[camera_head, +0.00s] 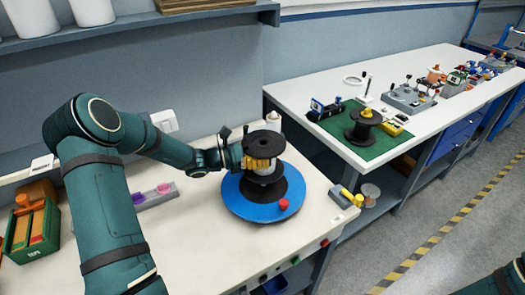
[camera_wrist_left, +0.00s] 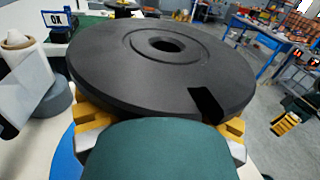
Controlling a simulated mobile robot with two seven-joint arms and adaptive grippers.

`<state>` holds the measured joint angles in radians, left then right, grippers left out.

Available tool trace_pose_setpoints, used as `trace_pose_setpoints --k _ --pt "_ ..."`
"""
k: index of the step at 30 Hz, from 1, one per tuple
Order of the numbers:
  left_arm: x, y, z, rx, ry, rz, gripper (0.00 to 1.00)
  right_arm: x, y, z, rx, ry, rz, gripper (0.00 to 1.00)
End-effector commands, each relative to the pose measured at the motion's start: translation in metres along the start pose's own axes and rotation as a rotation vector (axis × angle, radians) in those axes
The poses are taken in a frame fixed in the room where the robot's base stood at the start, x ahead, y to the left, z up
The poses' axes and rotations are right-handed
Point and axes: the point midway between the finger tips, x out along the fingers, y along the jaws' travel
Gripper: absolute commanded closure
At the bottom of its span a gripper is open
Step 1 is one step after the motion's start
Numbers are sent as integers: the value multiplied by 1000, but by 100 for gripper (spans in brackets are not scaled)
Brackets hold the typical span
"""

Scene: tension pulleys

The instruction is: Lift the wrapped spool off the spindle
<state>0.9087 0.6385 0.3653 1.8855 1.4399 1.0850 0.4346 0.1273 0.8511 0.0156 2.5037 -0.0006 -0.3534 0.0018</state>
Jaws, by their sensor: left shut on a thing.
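The wrapped spool (camera_head: 264,145) stands upright over the blue round turntable (camera_head: 237,207). It has a black top flange, a pale wrapped middle and a wide black part below. My left gripper (camera_head: 262,163) is shut on the spool under its top flange, with yellow fingers on either side. In the left wrist view the flange (camera_wrist_left: 130,50) fills the middle, with a dark centre hole and a notch. The spindle is hidden, and any gap below the spool cannot be told. My right gripper (camera_wrist_left: 285,123) shows small at the right of the left wrist view, its jaw opening unclear.
A red knob (camera_head: 284,204) sits on the turntable. A white roll (camera_head: 273,121) stands behind the spool. A green box (camera_head: 32,228) is at the left. A yellow-handled tool (camera_head: 350,196) lies right. Another black spool (camera_head: 362,126) stands on a green mat (camera_head: 345,145) on the far table.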

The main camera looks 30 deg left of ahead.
Motion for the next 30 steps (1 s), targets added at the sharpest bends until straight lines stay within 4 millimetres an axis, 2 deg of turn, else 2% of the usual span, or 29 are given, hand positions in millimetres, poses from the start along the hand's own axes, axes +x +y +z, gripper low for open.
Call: trace_pose_setpoints --k 11,30 --pt "1 0 5 2 -3 -1 72 -3 -1 0 0 0 0 37" --pt "1 0 32 1 -3 -1 72 -25 -9 -2 0 0 0 37"
